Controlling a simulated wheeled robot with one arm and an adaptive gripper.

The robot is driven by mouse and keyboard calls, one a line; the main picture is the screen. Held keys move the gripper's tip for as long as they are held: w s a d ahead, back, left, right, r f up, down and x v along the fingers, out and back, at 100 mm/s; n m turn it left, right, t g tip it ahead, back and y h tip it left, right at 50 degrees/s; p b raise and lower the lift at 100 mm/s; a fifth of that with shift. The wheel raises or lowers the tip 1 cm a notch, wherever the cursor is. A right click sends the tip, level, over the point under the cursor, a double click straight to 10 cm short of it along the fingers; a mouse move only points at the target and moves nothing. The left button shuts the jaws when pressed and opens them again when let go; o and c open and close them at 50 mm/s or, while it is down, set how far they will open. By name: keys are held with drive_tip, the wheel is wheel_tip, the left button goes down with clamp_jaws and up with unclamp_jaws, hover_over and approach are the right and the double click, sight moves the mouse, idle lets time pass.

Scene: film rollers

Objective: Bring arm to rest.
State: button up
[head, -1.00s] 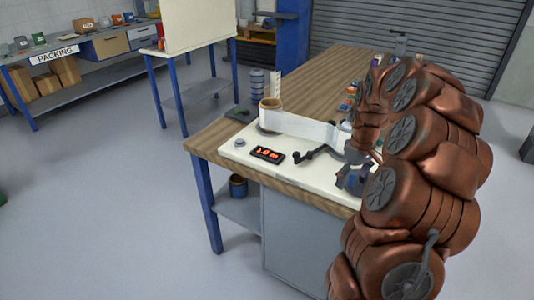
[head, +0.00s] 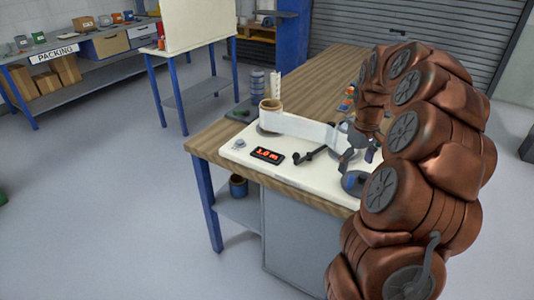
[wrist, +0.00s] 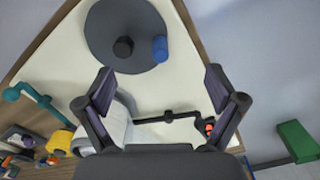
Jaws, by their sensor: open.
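My brown arm fills the right side of the head view, arched over the bench. My gripper (head: 362,153) points down above the cream winding board (head: 232,152), and its jaws are apart with nothing between the tips. In the wrist view my gripper (wrist: 159,82) is open. A dark round plate (wrist: 105,35) with a black knob (wrist: 123,47) and a blue cylinder (wrist: 160,48) lies beyond the fingertips. A white film roll (head: 298,127) stretches from a brown core (head: 270,106) toward the gripper. Its far end is partly hidden by my arm.
The wooden bench (head: 218,134) stands on a blue leg. A packing table (head: 85,68) is at the back left. A green box (wrist: 298,142) shows at the wrist view's right.

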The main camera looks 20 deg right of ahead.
drive_tip(key=shift+r, duration=0.25)
drive_tip(key=s+a+r+n+p, duration=0.1)
drive_tip(key=s+a+r, duration=0.2)
drive_tip(key=a, duration=0.7)
drive_tip(key=s+a+r+p, duration=0.1)
drive_tip(key=s+a+r, duration=0.2)
drive_tip(key=a, duration=0.7)
drive_tip(key=s+a+f+m+g+p, duration=0.1)
drive_tip(key=s+a, duration=0.5)
drive_tip(key=s, duration=0.4)
drive_tip(key=s+a+m+p, duration=0.1)
drive_tip(key=s+a, duration=0.4)
drive_tip(key=s, duration=0.5)
drive_tip(key=shift+a+f+g, duration=0.4)
drive_tip(key=shift+s, duration=0.1)
